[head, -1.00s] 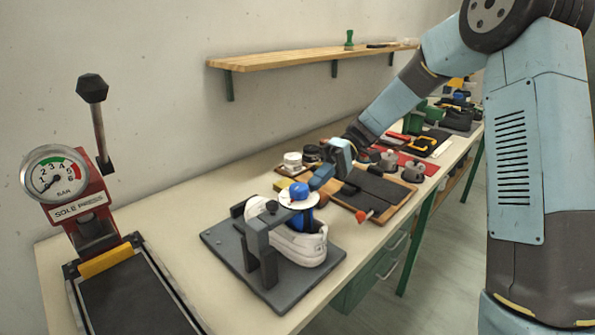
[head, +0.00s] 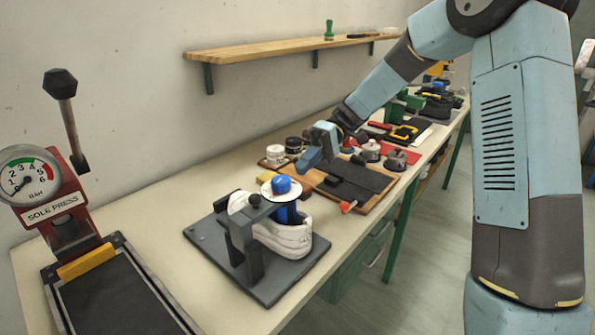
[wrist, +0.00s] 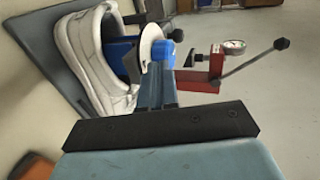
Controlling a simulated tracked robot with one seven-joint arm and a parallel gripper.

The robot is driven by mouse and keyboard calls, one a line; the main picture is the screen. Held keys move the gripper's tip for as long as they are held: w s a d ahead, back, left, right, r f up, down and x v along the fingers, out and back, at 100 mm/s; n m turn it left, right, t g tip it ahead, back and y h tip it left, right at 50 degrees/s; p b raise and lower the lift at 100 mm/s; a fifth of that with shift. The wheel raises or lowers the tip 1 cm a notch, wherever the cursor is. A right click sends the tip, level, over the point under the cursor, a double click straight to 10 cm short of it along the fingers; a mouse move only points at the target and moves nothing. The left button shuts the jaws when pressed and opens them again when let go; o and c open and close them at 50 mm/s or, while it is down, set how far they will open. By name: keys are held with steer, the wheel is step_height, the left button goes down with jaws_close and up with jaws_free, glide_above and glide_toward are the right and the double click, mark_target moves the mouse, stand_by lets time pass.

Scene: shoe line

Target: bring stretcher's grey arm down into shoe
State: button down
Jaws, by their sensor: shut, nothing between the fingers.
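The stretcher has a dark grey base plate (head: 205,238) on the bench and a grey arm (head: 246,215) on a post at the shoe's left side. The arm's top reaches over toward the shoe. The white shoe (head: 283,240) sits on the plate. A blue post with a white disc (head: 268,192) and blue knob (head: 281,185) stands up from the shoe. My gripper (head: 305,165) is shut and empty, above and to the right of the knob, apart from it. In the wrist view my fingers (wrist: 157,88) point toward the blue knob (wrist: 163,57), partly hiding the post.
A red sole press (head: 62,215) with gauge and lever stands at the left. A wall shelf (head: 270,52) runs above.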

steer(key=r+v, duration=0.1)
steer(key=v, duration=0.8)
steer(key=shift+w+r, duration=0.25)
steer(key=shift+r, duration=0.05)
steer(key=shift+s, duration=0.1)
steer(key=s+d+r+m+t+h, duration=0.2)
steer(key=s+d+m+t+h, duration=0.2)
steer(key=s+d+t, duration=0.4)
steer(key=s+d+r+m+t+h, duration=0.3)
steer(key=s+d+m+t, duration=0.3)
steer(key=s+d, duration=0.8)
steer(key=shift+s+d+m+t+h, duration=0.25)
steer(key=shift+s+m+t+h, duration=0.25)
steer(key=shift+s+t, duration=1.5)
steer(key=shift+s+g, duration=0.45)
steer(key=shift+g, duration=0.05)
